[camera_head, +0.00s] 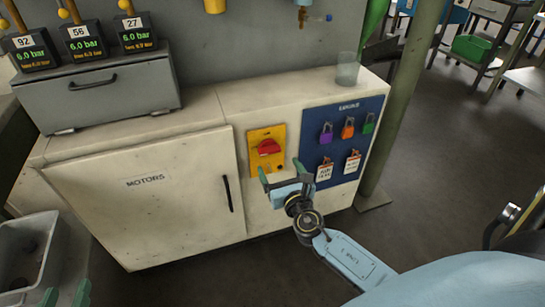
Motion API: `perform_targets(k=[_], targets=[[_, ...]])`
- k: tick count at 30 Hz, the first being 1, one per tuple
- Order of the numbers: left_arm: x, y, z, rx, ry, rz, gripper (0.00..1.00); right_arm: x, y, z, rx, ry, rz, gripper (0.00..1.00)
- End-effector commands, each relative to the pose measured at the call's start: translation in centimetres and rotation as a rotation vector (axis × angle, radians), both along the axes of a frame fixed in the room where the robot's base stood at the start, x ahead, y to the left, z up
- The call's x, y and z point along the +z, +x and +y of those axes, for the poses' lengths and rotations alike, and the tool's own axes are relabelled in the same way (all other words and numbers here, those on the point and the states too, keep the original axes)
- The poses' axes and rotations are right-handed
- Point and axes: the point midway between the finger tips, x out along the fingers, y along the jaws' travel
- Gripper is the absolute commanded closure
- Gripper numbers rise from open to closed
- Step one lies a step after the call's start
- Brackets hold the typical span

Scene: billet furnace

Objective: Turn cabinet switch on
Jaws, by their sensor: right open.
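The cabinet switch is a red rotary knob (268,148) on a yellow plate (257,134), on the front of the white cabinet (215,109) right of the door marked MOTORS. Its handle looks roughly horizontal, slightly tilted. My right gripper (281,172), with green fingertips, is in front of the cabinet just below and right of the knob. Its fingers are apart with nothing between them, and it appears clear of the knob. My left gripper (66,292) is at the bottom left edge, partly cut off, with its green fingers apart and nothing seen between them.
A blue board (340,145) with coloured padlocks and tags is right of the switch. The black door handle (228,194) is to its left. A grey case (98,88) and a glass (347,70) stand on top. A green post (405,95) rises at right; a grey bin (28,248) is lower left.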

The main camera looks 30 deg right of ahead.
Motion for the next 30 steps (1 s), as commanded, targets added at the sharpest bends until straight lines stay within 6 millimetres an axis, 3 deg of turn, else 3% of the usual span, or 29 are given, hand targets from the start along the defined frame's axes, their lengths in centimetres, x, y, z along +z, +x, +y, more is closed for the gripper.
perform_targets(k=[3, 9, 15, 23, 30], targets=[[1.5, 0.5, -0.5, -0.008, -0.030, -0.102, 0.64, -0.1, 2.6, -0.6, -0.001, 0.001, -0.002, 0.16], [4.0, 0.8, -1.0, -0.018, -0.072, -0.245, 0.64, -0.1, 5.2, -1.2, 0.000, 0.002, 0.000, 0.16], [5.1, 0.8, -1.2, -0.023, -0.092, -0.309, 0.64, -0.1, 6.2, -1.5, -0.001, 0.003, 0.000, 0.16], [5.3, 0.8, -1.2, -0.023, -0.094, -0.317, 0.64, -0.1, 6.3, -1.5, 0.000, 0.003, 0.001, 0.16], [5.3, 0.7, -1.3, -0.023, -0.093, -0.316, 0.64, -0.1, 6.3, -1.5, 0.000, 0.002, 0.001, 0.44]])
